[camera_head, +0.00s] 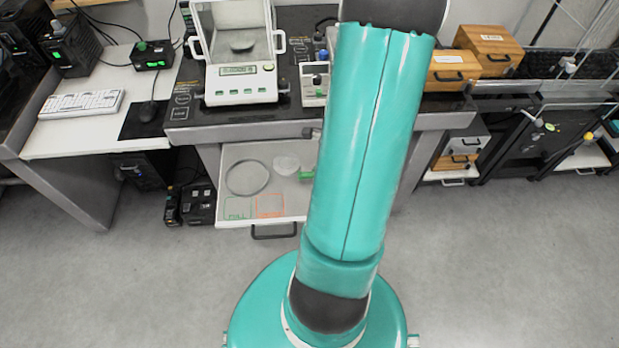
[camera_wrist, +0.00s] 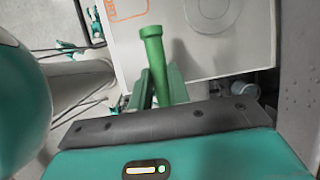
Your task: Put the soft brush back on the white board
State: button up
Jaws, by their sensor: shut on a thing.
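The soft brush, seen as a green round handle (camera_wrist: 153,45), stands up between the fingers of my gripper (camera_wrist: 160,88) in the wrist view. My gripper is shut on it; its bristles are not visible. The white board (camera_head: 225,160) is a pulled-out panel below the bench, left of my arm in the head view. It bears a grey ring, a pale disc, and green and orange square outlines. The board (camera_wrist: 235,55) lies behind the brush in the wrist view; I cannot tell whether they touch.
A balance (camera_head: 240,85) with a glass case stands on the dark bench above the board. Wooden boxes (camera_head: 488,48) stand at the right. A keyboard (camera_head: 80,104) lies on the left desk. The grey floor (camera_head: 500,260) is clear at the right front.

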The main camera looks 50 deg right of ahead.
aim_at(305, 185)
jog(key=w+f, duration=0.3)
jog(key=shift+f, duration=0.35)
jog(key=shift+w+f, duration=0.15)
jog(key=shift+f, duration=1.45)
jog(key=o, duration=0.8)
jog(key=shift+f, duration=0.15)
jog(key=shift+c, duration=0.2)
